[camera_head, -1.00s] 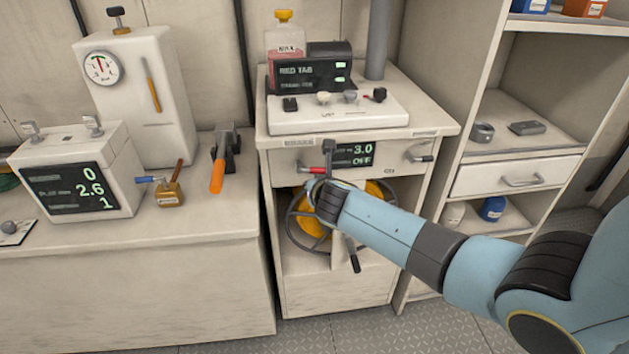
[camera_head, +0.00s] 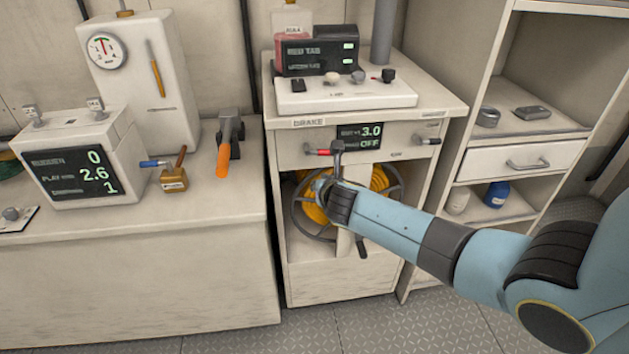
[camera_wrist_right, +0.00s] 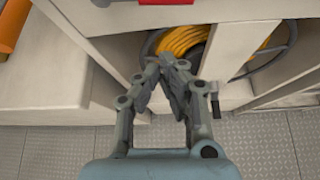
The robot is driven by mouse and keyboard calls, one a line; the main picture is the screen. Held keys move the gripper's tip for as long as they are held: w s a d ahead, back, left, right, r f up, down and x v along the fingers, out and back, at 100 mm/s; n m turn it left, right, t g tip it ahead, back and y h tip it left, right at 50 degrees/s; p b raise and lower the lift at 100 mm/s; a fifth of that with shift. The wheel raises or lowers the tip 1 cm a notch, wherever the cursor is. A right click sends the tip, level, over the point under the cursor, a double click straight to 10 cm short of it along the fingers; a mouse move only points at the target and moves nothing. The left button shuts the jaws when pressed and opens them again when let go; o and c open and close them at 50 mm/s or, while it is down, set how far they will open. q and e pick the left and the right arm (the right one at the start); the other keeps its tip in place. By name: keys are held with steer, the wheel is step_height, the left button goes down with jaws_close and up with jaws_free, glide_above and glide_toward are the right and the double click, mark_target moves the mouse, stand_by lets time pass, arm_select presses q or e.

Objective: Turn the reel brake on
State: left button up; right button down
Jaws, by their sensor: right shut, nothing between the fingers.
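The reel cabinet has a BRAKE label (camera_head: 308,122) on its front edge. Below the label is a short red-handled lever (camera_head: 318,152), which points sideways. The lower edge of its red handle shows at the top of the right wrist view (camera_wrist_right: 165,2). A display (camera_head: 360,138) beside the lever reads 3.0 and OFF. My right gripper (camera_head: 338,148) is shut and empty, just right of the red handle in the head view; I cannot tell if they touch. The yellow hose reel (camera_head: 380,180) sits behind the gripper, partly hidden by my arm. My left gripper is not in view.
Another lever (camera_head: 430,141) is at the cabinet's right. An orange-handled lever (camera_head: 224,150) and a brass padlock-like piece (camera_head: 173,180) are on the left bench. Open shelves (camera_head: 515,205) stand at the right. Patterned floor (camera_head: 350,325) lies clear in front.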

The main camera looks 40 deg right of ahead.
steer(key=s+a+r+m+p, duration=0.1)
steer(key=s+a+r+p, duration=0.15)
steer(key=s+r, duration=0.45)
step_height(320, 180, down, 9)
steer(key=a+t+h+b, duration=0.3)
steer(key=t+h+b, duration=0.15)
steer(key=b, duration=2.05)
steer(key=shift+t+y, duration=0.25)
steer(key=shift+t, duration=0.2)
steer(key=w+d+r, duration=0.1)
steer(key=w+d, duration=0.1)
steer(key=w+d+r+p, duration=0.1)
steer(key=w+d, duration=0.1)
steer(key=w, duration=0.1)
steer(key=w+d+r, duration=0.1)
steer(key=w+d, duration=0.1)
steer(key=w, duration=0.1)
steer(key=shift+w+d+r, duration=0.15)
steer(key=shift+w+r, duration=0.05)
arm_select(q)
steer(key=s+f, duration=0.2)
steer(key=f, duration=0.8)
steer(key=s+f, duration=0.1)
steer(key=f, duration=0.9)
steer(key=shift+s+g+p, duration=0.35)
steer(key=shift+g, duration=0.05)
arm_select(e)
steer(key=shift+d+r, duration=0.15)
steer(key=shift+r, duration=0.4)
